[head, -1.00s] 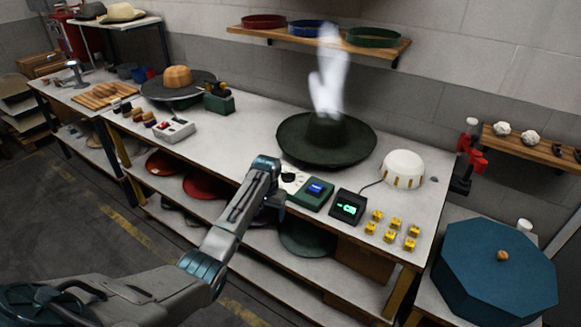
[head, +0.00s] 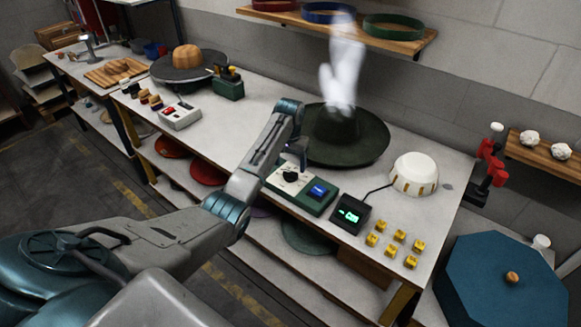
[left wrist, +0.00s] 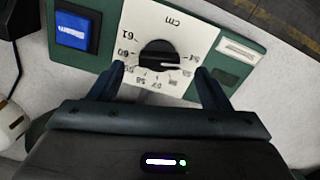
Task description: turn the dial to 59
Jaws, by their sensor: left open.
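A black dial knob (head: 290,177) sits on the white scale of a green panel (head: 313,207). In the left wrist view the dial (left wrist: 158,56) is ringed by cm numbers; 61, 60 and 54 read most clearly. My left gripper (head: 299,155) is over the dial's end of the panel. In the left wrist view my left gripper (left wrist: 160,85) is open and empty, its fingers apart on both sides of the dial's lower side; I see no contact. My right gripper is out of view.
A blue button (head: 318,190) is beside the dial, and a black display (head: 350,214) with green figures stands to the right. A dark green hat (head: 365,140) with steam above lies behind. Yellow blocks (head: 398,236) and a white dome (head: 414,174) are farther right.

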